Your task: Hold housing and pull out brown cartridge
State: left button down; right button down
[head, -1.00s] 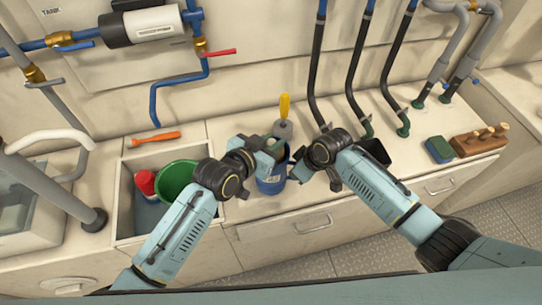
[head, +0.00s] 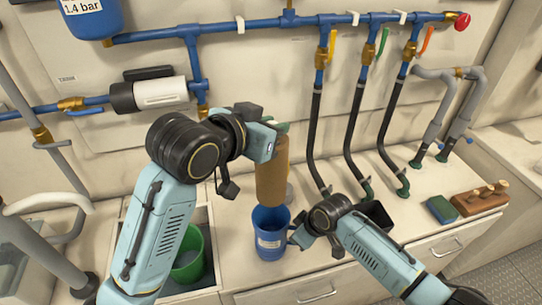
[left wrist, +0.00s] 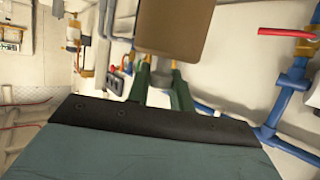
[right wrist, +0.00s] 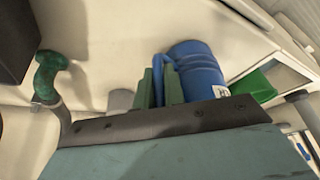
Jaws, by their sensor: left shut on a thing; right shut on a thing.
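The brown cartridge (head: 271,184) hangs roughly upright just above the blue housing (head: 270,242) in the head view, its lower end close over the open rim. My left gripper (head: 277,136) is shut on its top. It also fills the top of the left wrist view (left wrist: 175,25). The housing stands upright on the counter with a white label on its front.
A green bucket (head: 190,255) sits in the recess left of the housing. Black hoses (head: 315,140) run down to the counter at the right. A dark open box (head: 377,214) stands right of the housing.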

pick_arm(q)
jog(key=shift+r, duration=1.75)
pick_arm(e)
jog(key=c, duration=1.4)
grip_release()
jog(key=v, duration=1.2)
jog(key=shift+w, duration=0.1)
